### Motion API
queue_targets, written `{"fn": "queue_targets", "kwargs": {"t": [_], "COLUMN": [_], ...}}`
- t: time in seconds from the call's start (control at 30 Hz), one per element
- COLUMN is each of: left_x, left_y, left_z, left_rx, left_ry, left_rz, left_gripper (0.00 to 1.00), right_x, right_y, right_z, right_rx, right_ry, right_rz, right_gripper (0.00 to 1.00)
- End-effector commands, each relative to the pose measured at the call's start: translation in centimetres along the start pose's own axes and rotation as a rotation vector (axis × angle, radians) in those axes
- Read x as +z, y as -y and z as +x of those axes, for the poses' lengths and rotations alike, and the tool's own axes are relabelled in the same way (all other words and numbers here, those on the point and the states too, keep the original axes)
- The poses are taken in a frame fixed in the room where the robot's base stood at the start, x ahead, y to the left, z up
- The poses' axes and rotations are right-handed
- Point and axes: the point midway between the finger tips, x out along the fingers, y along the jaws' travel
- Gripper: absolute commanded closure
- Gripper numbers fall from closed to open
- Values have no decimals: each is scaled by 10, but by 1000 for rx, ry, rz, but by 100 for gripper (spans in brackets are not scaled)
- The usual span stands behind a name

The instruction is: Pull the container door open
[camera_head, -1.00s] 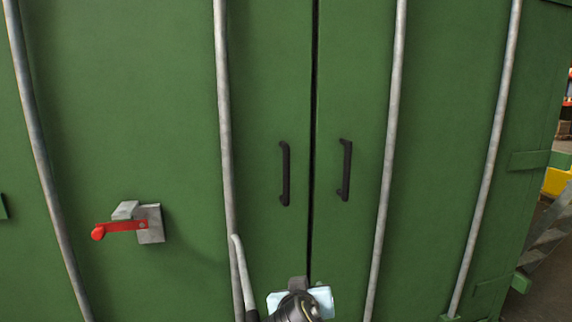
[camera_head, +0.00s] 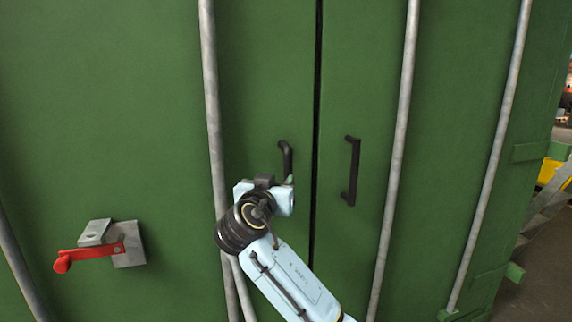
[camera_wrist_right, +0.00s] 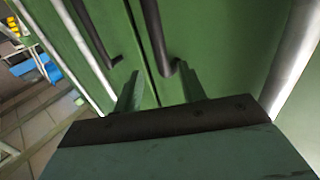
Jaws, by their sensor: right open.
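The green container door (camera_head: 265,80) is shut, with a narrow dark gap beside the right leaf (camera_head: 365,60). A black left handle (camera_head: 286,152) and a black right handle (camera_head: 352,172) flank the gap. My right gripper (camera_head: 285,185) is in front of the left handle and hides its lower part. In the right wrist view, my right gripper (camera_wrist_right: 158,75) is open. The left handle (camera_wrist_right: 154,35) reaches toward the space between its fingers, close to the right-hand finger; contact cannot be told. The right handle (camera_wrist_right: 90,32) is farther left there. My left gripper is not in view.
A red lever (camera_head: 85,256) on a grey latch bracket (camera_head: 128,245) is at the lower left. Grey vertical bars (camera_head: 212,100) run along the doors, one close left of my gripper. Floor and a yellow object (camera_head: 547,172) show beyond the container's right edge.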

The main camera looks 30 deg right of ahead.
Motion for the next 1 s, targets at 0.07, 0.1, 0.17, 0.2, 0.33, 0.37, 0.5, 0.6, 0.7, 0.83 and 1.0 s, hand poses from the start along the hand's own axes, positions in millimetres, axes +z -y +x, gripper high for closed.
{"fn": "queue_targets", "kwargs": {"t": [0.07,0.1,0.17,0.2,0.33,0.37,0.5,0.6,0.7,0.83,1.0], "left_x": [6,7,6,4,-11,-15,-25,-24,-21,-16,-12], "left_y": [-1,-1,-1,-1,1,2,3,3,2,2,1], "left_z": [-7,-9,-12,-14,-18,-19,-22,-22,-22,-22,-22], "left_rx": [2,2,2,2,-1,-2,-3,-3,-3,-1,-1], "left_ry": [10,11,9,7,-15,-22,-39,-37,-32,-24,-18], "left_rz": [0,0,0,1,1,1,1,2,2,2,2], "left_gripper": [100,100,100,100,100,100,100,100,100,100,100], "right_x": [-3,-3,-3,-3,-2,-2,-1,0,0,0,0], "right_y": [-2,-1,-2,-1,-1,-1,-1,0,0,0,0], "right_z": [20,29,41,49,71,75,87,91,93,93,92], "right_rx": [4,5,5,4,3,2,1,0,-1,-1,0], "right_ry": [-1,-1,0,0,0,1,1,2,1,1,1], "right_rz": [-4,-4,-3,-4,-1,-2,-1,0,1,1,1], "right_gripper": [59,59,59,59,59,59,59,59,59,59,74]}}
